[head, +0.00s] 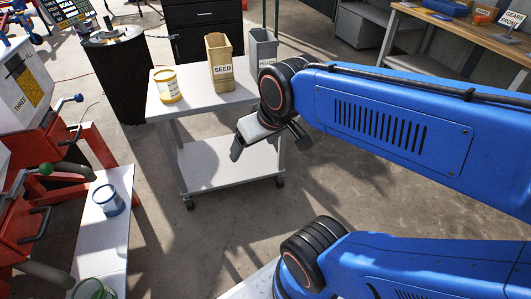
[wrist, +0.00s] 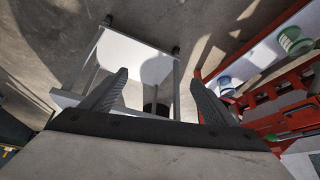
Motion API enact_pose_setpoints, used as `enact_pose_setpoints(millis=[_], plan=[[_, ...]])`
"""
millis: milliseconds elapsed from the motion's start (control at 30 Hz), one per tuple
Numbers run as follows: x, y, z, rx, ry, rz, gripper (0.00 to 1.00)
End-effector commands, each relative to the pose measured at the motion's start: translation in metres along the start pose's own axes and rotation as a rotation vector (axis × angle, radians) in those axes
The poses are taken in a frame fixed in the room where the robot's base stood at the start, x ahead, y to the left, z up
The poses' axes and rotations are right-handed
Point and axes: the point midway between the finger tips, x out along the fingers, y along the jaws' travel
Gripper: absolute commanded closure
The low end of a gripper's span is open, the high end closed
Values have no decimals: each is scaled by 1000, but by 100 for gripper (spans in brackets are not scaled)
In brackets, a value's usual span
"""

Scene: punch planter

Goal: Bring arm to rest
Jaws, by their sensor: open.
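My gripper (head: 268,144) hangs at the end of my blue arm, in front of the white cart (head: 228,165) in the head view. Its two dark fingers are spread apart with nothing between them. In the wrist view the open gripper (wrist: 160,77) points down toward the floor, with the cart's white lower shelf (wrist: 135,55) beyond the fingers. My arm's blue links fill the right side of the head view, bent at a dark joint. The gripper overlaps the cart in the picture; I see no contact.
The cart carries a yellow-white can (head: 167,86), a SEED box (head: 219,64) and a grey bin (head: 262,50). Red machines (head: 30,215) stand at left beside a white bench (head: 105,235) with a blue can (head: 109,200). A wooden workbench (head: 470,38) stands upper right. Floor between is clear.

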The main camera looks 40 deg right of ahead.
Motion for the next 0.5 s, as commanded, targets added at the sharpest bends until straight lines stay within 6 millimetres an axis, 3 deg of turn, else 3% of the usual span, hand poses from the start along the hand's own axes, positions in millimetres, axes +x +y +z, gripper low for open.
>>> enact_pose_setpoints(millis=[100,200,500], plan=[[-13,3,24,4,-44,9,19],[-17,4,34,5,-67,13,19],[-18,4,37,6,-74,13,19]])
